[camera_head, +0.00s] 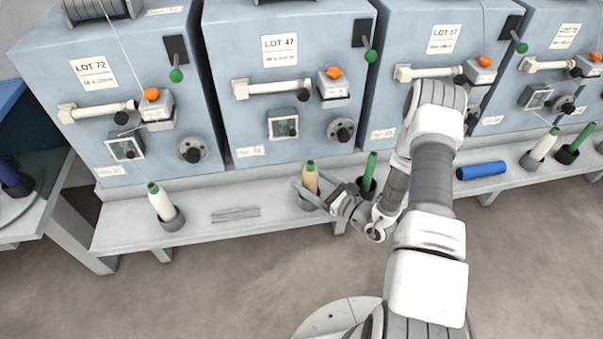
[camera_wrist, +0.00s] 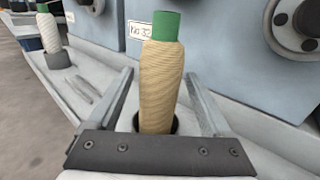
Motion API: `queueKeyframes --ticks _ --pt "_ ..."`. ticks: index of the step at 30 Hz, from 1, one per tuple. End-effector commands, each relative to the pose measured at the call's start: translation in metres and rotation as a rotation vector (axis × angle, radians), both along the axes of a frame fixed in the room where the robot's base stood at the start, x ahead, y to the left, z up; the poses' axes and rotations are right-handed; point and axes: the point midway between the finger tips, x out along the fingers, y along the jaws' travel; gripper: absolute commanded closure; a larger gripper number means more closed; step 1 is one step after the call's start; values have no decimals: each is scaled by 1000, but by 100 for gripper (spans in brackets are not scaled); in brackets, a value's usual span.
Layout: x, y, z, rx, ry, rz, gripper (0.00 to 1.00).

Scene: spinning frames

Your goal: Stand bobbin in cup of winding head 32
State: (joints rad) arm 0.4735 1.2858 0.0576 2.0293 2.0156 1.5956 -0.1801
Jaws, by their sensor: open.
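A bobbin (camera_head: 310,178) wound with tan yarn, with a green top, stands upright in a dark cup (camera_head: 309,203) on the ledge before the LOT 47 machine. In the wrist view this bobbin (camera_wrist: 162,85) stands between my open fingers, its base in the cup (camera_wrist: 172,124). A plate reading No 32 (camera_wrist: 140,30) is on the machine behind it. My gripper (camera_head: 318,184) is open, with one finger on each side of the bobbin. I cannot tell whether either finger touches it.
A bare green tube (camera_head: 369,172) stands in a cup just right of my gripper. A cream bobbin (camera_head: 160,202) stands in a cup at left. Flat grey strips (camera_head: 236,214) lie on the ledge between. A blue tube (camera_head: 481,171) lies on the ledge at right.

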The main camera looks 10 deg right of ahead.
Motion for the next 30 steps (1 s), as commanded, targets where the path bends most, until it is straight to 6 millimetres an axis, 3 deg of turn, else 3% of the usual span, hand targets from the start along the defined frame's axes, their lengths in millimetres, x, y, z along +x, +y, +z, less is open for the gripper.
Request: queueKeyframes --ticks 9,17,20,25,30 --pt "-53 -43 1 2 1 -3 17" --pt "-70 -54 5 -4 -7 15 17" --pt "-67 -47 22 -26 -30 74 17" --pt "-66 -19 73 -109 -96 272 17" --pt "-78 11 123 -227 -164 493 17"
